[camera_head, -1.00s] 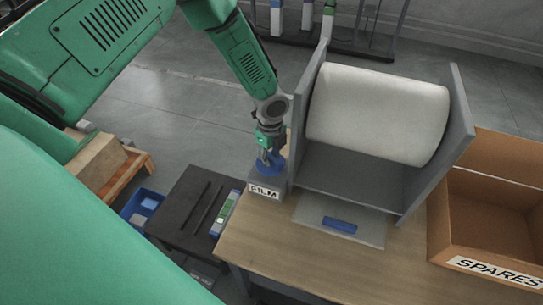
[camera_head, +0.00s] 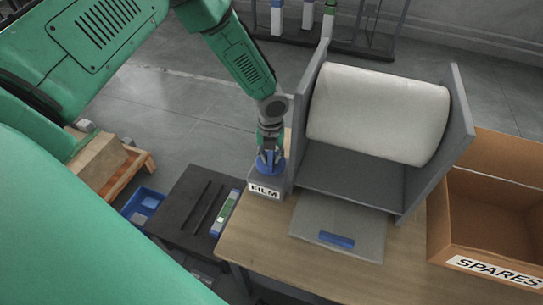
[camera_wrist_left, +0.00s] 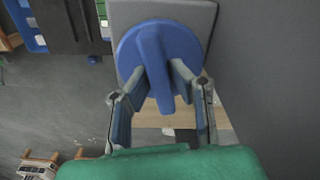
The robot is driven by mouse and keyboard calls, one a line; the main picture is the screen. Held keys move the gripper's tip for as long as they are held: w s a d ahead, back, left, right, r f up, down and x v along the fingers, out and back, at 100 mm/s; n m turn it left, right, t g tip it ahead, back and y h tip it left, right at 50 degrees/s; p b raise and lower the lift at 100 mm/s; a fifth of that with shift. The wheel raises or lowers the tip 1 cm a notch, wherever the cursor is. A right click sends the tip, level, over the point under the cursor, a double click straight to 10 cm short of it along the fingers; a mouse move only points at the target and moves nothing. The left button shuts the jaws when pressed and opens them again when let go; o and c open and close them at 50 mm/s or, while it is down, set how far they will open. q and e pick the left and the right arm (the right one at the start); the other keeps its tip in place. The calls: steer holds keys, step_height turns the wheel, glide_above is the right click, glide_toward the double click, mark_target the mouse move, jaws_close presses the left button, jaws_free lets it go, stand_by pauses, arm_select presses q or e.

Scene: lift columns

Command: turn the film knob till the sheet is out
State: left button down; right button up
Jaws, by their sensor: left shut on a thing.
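The blue film knob (camera_head: 263,169) sits on a small grey box labelled FILM (camera_head: 265,191), beside the dispenser. In the left wrist view it is a blue disc (camera_wrist_left: 188,42) with a raised bar across it. My left gripper (camera_head: 270,157) comes from above and is shut on the knob, its fingers on either side of the bar. The grey sheet (camera_head: 312,228) lies on the table in front of the dispenser, its back end at the dispenser opening. A blue strip (camera_head: 337,240) is near its front edge. My right gripper is not in view.
The grey dispenser (camera_head: 462,115) holds a large white roll (camera_head: 378,115). An open cardboard box labelled SPARES (camera_head: 487,272) stands at the right. The wooden table (camera_head: 268,240) is bare in front of the sheet. A low dark stand (camera_head: 178,215) is to the left.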

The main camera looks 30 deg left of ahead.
mark_target(271, 154)
arm_select(q)
steer(key=shift+w+a+r+m, duration=0.1)
steer(key=shift+w+r+m, duration=0.1)
steer(key=shift+w+m, duration=0.3)
steer(key=shift+s, duration=0.15)
steer(key=c, duration=1.6)
jaws_free()
steer(key=shift+o, duration=0.6)
steer(key=shift+s+f, duration=0.15)
steer(key=shift+r, duration=0.25)
step_height(271, 154, up, 11)
steer(key=shift+r, duration=0.2)
